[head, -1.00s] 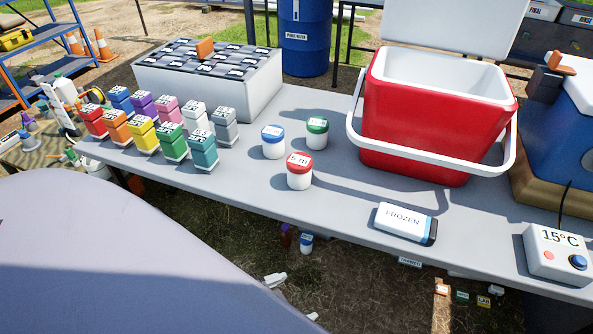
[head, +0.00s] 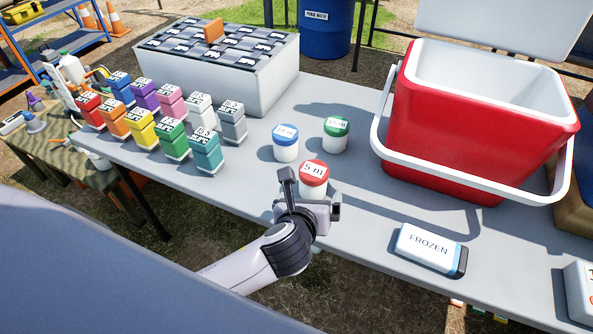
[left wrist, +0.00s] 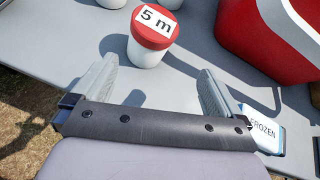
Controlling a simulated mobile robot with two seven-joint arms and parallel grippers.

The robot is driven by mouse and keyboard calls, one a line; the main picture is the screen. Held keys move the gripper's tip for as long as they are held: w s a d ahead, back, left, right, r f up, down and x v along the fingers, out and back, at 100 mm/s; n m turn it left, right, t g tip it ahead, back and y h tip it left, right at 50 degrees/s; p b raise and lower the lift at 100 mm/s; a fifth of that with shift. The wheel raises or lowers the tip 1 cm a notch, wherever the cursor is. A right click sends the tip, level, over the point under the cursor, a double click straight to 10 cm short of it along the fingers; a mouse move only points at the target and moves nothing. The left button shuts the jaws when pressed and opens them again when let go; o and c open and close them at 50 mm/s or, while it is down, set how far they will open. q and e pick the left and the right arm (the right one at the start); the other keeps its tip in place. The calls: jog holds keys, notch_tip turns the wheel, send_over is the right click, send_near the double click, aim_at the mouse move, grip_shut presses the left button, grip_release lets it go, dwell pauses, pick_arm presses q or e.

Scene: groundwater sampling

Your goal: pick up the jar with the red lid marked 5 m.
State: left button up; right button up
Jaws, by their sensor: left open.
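The jar with the red lid marked 5 m (head: 314,174) stands upright on the grey table, near its front edge. In the left wrist view the jar (left wrist: 151,38) is ahead of the fingers, roughly centred between their lines and beyond their tips. My left gripper (left wrist: 154,78) is open and empty. In the head view my left gripper (head: 308,196) is just in front of the jar and hides its lower part. My right gripper does not show.
A blue-lidded jar (head: 286,143) and a green-lidded jar (head: 336,135) stand just behind. A red cooler (head: 447,140) is at right, and a FROZEN pack (head: 428,250) lies in front of it. Several coloured bottles (head: 171,138) stand at left, before a white box (head: 262,88).

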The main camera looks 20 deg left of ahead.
aim_at(313, 174)
pick_arm(q)
jog(key=shift+m+y, duration=0.4)
jog(key=shift+m, duration=0.4)
jog(key=shift+w+a+f+b, duration=0.2)
jog(key=shift+w+a+f, duration=0.15)
jog(key=shift+w, duration=0.9)
jog(key=shift+w+a+f+b, duration=0.2)
jog(key=shift+w+a, duration=0.3)
jog(key=shift+w, duration=0.7)
jog(key=shift+w+a+f+b, duration=0.15)
jog(key=shift+w+a+f, duration=0.25)
jog(key=shift+w, duration=0.85)
jog(key=c, duration=1.2)
jog(key=shift+r, duration=0.15)
jog(key=shift+c, duration=0.7)
